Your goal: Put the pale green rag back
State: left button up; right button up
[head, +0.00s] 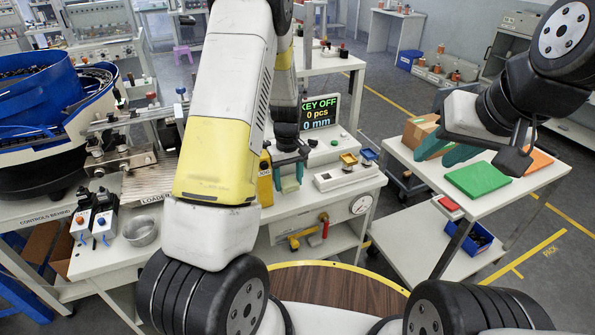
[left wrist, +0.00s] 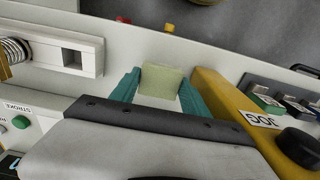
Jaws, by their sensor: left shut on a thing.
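The pale green rag (head: 289,184) is a small folded piece between the teal fingertips of my left gripper (head: 289,171). It also shows in the left wrist view (left wrist: 162,82), with a teal finger on each side. My left gripper is shut on it, pointing down over the white bench, just right of a yellow control box. I cannot tell whether the rag touches the bench top. My right gripper (head: 447,150) has its teal fingers apart and is empty, above the white cart at the right, near a green pad.
The yellow box (head: 265,179), labelled JOG in the left wrist view (left wrist: 228,105), stands close beside my left gripper. A white switch unit (head: 341,176) is to the right. The cart (head: 425,170) holds a green pad (head: 478,181). A metal bowl (head: 140,232) sits at the left.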

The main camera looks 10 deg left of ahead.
aim_at(288, 182)
pick_arm(q)
jog(key=shift+f, duration=1.4)
jog(key=shift+f, duration=0.1)
jog(key=o, duration=1)
notch_tip(288, 182, up, 12)
jog(key=shift+r, duration=0.15)
